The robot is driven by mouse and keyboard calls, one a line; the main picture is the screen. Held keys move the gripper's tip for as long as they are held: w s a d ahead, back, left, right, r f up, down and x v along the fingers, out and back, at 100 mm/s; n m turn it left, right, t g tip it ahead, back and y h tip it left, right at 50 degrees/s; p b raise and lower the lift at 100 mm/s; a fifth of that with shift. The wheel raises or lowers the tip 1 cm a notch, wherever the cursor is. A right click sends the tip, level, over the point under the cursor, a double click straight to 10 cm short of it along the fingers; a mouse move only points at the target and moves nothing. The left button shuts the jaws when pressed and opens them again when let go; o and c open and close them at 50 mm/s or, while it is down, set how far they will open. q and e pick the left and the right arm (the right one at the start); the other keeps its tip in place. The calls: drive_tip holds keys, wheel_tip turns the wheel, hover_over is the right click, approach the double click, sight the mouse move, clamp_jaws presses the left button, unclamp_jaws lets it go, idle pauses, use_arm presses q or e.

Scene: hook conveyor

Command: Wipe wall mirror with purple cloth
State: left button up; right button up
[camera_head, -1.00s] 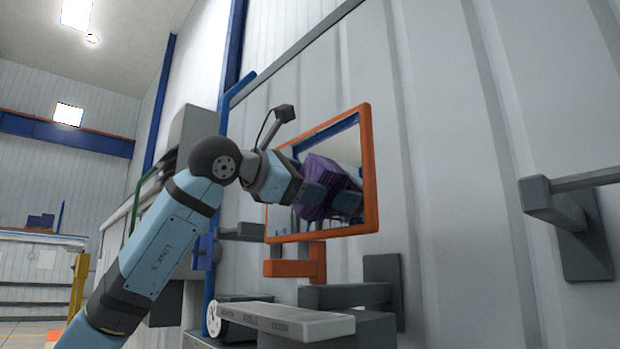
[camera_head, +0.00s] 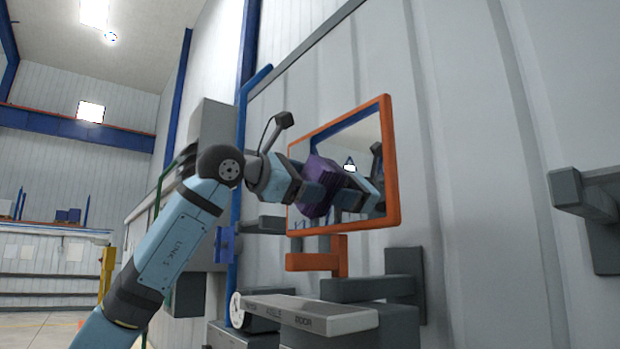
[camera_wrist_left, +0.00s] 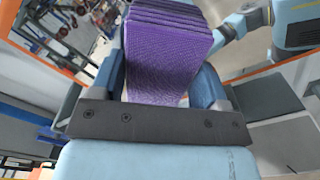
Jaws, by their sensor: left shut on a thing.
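The wall mirror (camera_head: 345,134) has an orange frame (camera_head: 391,165) and hangs tilted in the head view. My left gripper (camera_head: 317,190) is in front of the glass, left of its middle, shut on the folded purple cloth (camera_head: 322,172). The cloth's far side faces the glass, and the cloth meets its reflection there; I cannot tell how firmly it touches. In the left wrist view the cloth (camera_wrist_left: 165,55) is a thick layered pad between the fingers, with reflections around it. My right gripper is not in view.
An orange bracket (camera_head: 318,256) sits below the mirror. Grey wall arms (camera_head: 370,288) and a lettered grey bar (camera_head: 308,314) are lower down. Another grey bracket (camera_head: 590,195) juts out at the right.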

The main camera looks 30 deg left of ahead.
use_arm(q)
drive_tip(key=shift+w+a+f, duration=0.1)
drive_tip(key=shift+w+a, duration=0.15)
drive_tip(key=shift+a, duration=0.3)
drive_tip(key=shift+w+a, duration=0.2)
drive_tip(key=shift+a, duration=0.3)
drive_tip(key=shift+s, duration=0.1)
drive_tip(key=b+v, duration=0.1)
drive_tip(key=v, duration=0.4)
drive_tip(key=shift+s+a, duration=0.15)
drive_tip(key=shift+s, duration=0.25)
